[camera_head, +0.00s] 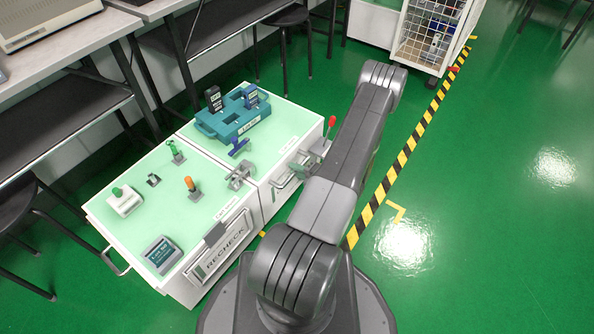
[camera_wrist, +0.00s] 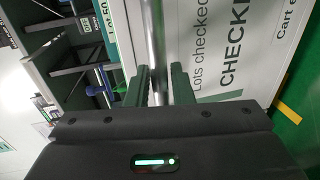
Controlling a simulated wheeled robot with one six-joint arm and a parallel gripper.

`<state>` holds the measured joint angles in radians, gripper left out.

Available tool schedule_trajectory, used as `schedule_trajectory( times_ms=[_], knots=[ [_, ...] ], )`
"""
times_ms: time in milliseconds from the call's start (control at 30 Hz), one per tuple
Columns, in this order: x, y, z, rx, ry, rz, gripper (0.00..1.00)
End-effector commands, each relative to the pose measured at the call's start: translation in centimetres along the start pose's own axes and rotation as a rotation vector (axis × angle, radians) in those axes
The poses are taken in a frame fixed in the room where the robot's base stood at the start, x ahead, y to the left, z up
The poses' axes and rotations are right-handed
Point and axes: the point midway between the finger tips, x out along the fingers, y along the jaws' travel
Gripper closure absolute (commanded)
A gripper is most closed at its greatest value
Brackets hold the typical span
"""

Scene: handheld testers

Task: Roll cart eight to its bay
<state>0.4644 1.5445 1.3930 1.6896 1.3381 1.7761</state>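The cart with the teal tray has a pale green top (camera_head: 292,120) and stands left of my arm in the head view. A metal handle bar (camera_wrist: 156,45) runs between the two green fingers of my gripper (camera_wrist: 160,85). The fingers lie close on both sides of the bar; I cannot tell whether they press on it. A red-knobbed lever (camera_head: 331,122) stands at the cart's right edge.
A second cart (camera_head: 150,228), marked RECHECK, stands directly beside it at the near left. Benches (camera_head: 65,50) and stools line the left. Yellow-black floor tape (camera_head: 408,150) runs along the right. A wire-mesh cart (camera_head: 430,35) stands at the back.

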Motion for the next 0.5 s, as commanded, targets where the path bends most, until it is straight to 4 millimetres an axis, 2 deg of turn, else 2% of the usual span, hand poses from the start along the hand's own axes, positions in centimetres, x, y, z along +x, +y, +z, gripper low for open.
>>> schedule_trajectory(
  times_ms=[33,100,367,500],
  knots=[
    [-0.01,0.00,0.00,0.000,0.000,0.000,0.90],
    [-0.02,0.00,0.00,0.000,0.000,0.000,1.00],
    [-0.15,-0.05,0.01,0.000,0.000,0.000,1.00],
    [-0.84,-0.22,0.04,0.001,-0.002,-0.001,1.00]
  ],
)
